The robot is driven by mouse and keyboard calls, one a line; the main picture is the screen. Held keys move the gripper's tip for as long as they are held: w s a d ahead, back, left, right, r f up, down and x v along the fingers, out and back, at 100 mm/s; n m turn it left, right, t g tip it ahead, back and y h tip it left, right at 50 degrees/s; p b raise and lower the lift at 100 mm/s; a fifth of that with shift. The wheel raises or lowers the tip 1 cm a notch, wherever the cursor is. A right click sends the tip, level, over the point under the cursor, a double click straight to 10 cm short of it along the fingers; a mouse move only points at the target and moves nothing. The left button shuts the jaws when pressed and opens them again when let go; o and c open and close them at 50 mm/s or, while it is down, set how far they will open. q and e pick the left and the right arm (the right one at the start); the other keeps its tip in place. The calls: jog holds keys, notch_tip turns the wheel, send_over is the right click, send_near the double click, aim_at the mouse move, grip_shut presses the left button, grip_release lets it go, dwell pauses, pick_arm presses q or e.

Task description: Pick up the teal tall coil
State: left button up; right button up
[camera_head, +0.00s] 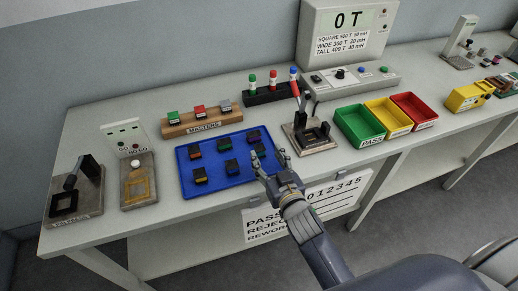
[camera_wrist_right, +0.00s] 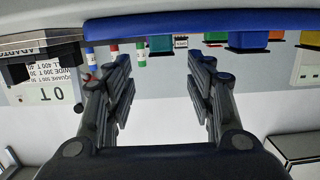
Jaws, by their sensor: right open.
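Several small dark coils with coloured bands sit spaced apart on the blue tray (camera_head: 213,183). My right gripper (camera_head: 270,160) is open and empty at the tray's right edge, close to the coil (camera_head: 259,149) there. In the right wrist view its fingers (camera_wrist_right: 162,67) are spread with nothing between them. A teal block (camera_wrist_right: 160,44) shows beyond them, under the blue edge. My left gripper is not in view.
Green (camera_head: 358,126), yellow (camera_head: 389,117) and red (camera_head: 414,109) bins stand further right. The wooden MASTERS block (camera_head: 200,125) and peg rack (camera_head: 272,94) are behind the tray.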

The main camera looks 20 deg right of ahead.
aim_at(261, 152)
jog(key=shift+w+f, duration=0.15)
jog(key=shift+w, duration=0.6)
jog(key=w, duration=0.1)
jog(key=w+f, duration=0.1)
jog(key=w, duration=0.2)
jog(key=shift+a+f+p, duration=0.25)
jog(key=shift+f+p, duration=0.1)
jog(key=shift+p, duration=0.05)
jog(key=shift+w, duration=0.4)
jog(key=shift+w+f, duration=0.15)
jog(key=shift+c, duration=1.1)
jog(key=c, duration=0.4)
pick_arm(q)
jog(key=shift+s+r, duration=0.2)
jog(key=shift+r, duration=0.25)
pick_arm(e)
jog(key=c, duration=0.5)
